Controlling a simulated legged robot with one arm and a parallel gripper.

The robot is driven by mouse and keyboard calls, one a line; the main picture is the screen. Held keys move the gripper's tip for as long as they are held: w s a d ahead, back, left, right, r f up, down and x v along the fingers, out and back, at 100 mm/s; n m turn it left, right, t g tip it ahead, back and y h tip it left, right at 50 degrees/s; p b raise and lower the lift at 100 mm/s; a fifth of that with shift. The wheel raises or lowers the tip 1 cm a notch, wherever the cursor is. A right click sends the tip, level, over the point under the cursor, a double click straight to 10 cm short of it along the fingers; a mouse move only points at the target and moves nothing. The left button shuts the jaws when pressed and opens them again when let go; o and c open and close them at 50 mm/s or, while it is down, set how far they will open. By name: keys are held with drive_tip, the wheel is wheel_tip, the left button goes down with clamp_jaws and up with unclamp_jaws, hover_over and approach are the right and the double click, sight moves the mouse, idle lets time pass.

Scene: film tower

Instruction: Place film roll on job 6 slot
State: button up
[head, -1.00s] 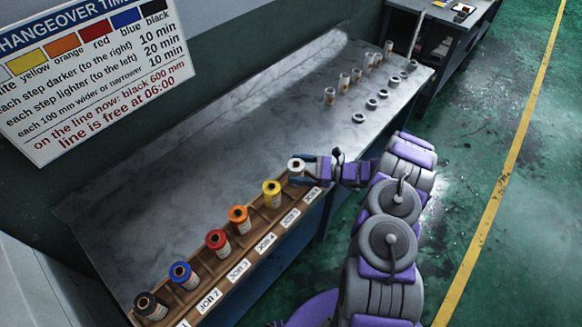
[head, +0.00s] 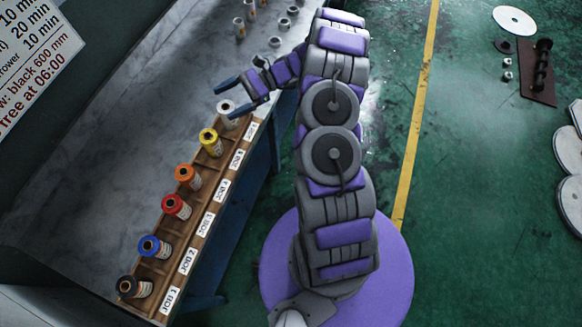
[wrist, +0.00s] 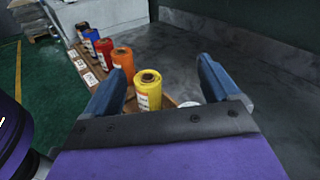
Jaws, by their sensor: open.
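The white film roll (head: 227,108) stands upright at the far end of the wooden rack (head: 205,226), by the farthest job label (head: 252,131), whose number is hard to read. My gripper (head: 226,98) is open, its two blue fingers near the top of the white roll. I cannot tell whether they touch it. In the wrist view the gripper (wrist: 157,75) is open, and only a sliver of the white roll (wrist: 188,104) shows at its base. The yellow roll (wrist: 148,92) appears beyond, between the fingers in the picture.
Yellow (head: 210,142), orange (head: 188,177), red (head: 176,207), blue (head: 153,246) and black (head: 133,287) rolls stand in the rack's other slots. Several small rolls and rings stand at the table's far end. The metal table (head: 100,150) is bare left of the rack.

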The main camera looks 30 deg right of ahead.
drive_tip(key=s+a+r+n+g+h, duration=0.3)
drive_tip(key=s+a+r+n+h, duration=0.15)
drive_tip(key=s+a+r, duration=0.35)
drive_tip(key=s+a+r+n+g+h, duration=0.3)
drive_tip(key=s+r+n, duration=0.35)
drive_tip(key=s, duration=0.25)
drive_tip(key=s+d+r+n+t+h, duration=0.1)
drive_tip(key=s+d+n+h, duration=0.2)
drive_tip(key=s, duration=0.6)
drive_tip(key=s+d+r+n+t+h, duration=0.1)
drive_tip(key=s+d+h, duration=0.4)
drive_tip(key=s, duration=0.5)
drive_tip(key=shift+s+r+n+t+h, duration=0.35)
drive_tip(key=shift+n+t+h, duration=0.25)
drive_tip(key=shift+n, duration=0.4)
drive_tip(key=shift+w+d, duration=0.1)
